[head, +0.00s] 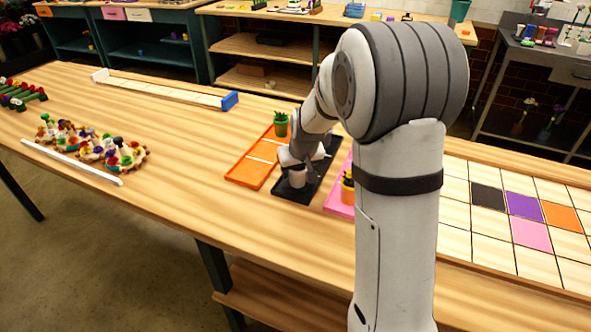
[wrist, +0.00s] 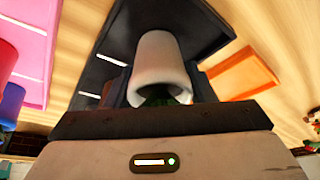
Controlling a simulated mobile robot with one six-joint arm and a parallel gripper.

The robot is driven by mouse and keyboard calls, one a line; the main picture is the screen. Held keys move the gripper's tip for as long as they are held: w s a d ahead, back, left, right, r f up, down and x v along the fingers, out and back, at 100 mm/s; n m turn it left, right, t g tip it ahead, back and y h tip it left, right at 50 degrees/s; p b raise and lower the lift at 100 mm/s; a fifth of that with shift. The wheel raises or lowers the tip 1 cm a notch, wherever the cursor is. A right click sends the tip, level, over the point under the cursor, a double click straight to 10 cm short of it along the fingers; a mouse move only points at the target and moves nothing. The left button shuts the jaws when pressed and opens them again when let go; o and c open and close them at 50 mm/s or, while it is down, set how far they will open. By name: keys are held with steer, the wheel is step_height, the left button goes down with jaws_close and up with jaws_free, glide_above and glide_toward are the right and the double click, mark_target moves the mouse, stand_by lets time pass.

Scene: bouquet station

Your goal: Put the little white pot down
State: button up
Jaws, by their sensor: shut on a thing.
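The little white pot (head: 297,176) is at the front part of the black tray (head: 293,193) in the head view. In the wrist view the white pot (wrist: 158,62) fills the middle, with a bit of green at its rim. My gripper (head: 292,163) is shut on the pot, over the black tray. Whether the pot's base touches the tray cannot be told. The black tray (wrist: 92,65) also shows behind the pot in the wrist view. My fingers are mostly hidden by the wrist and pot.
An orange tray (head: 247,173) with a potted green plant (head: 281,124) lies to the left. Bare table lies in front of the trays and farther left.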

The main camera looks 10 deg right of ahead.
steer(key=o, duration=1.2)
steer(key=shift+f, duration=0.1)
steer(key=v, duration=1.2)
steer(key=s+f+m+g, duration=0.1)
steer(key=s+f+g, duration=0.1)
steer(key=s, duration=2.2)
steer(key=shift+s+a, duration=0.3)
steer(key=shift+a, duration=0.1)
